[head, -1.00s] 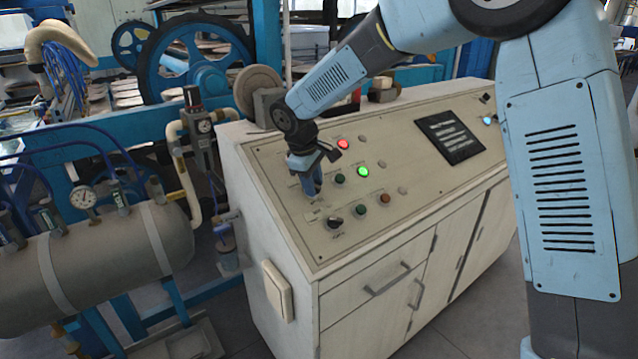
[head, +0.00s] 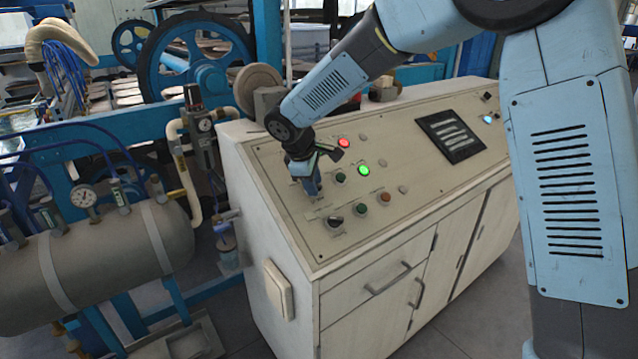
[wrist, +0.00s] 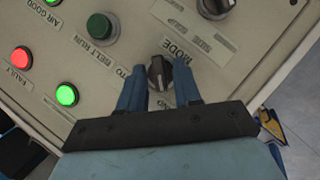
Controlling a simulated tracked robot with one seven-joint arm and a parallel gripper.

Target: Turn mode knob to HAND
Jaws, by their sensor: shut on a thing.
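The dark mode knob (wrist: 160,74) sits on the beige sloped panel beside the printed word MODE in the wrist view. My gripper (wrist: 160,80) is shut on it, with one blue finger on each side. The knob's ridge runs roughly along the fingers. The position labels are partly covered: only "TO" shows on the left and "ND" below, so the exact setting is hard to tell. In the head view my gripper (head: 316,188) points down at the left part of the panel and hides the knob.
A green button (wrist: 101,27), a lit green lamp (wrist: 67,95) and a lit red lamp (wrist: 22,59) lie left of the knob. Another dark knob (wrist: 215,6) is above right. The console (head: 290,230) has a dark display (head: 450,138). A tank (head: 100,262) stands left.

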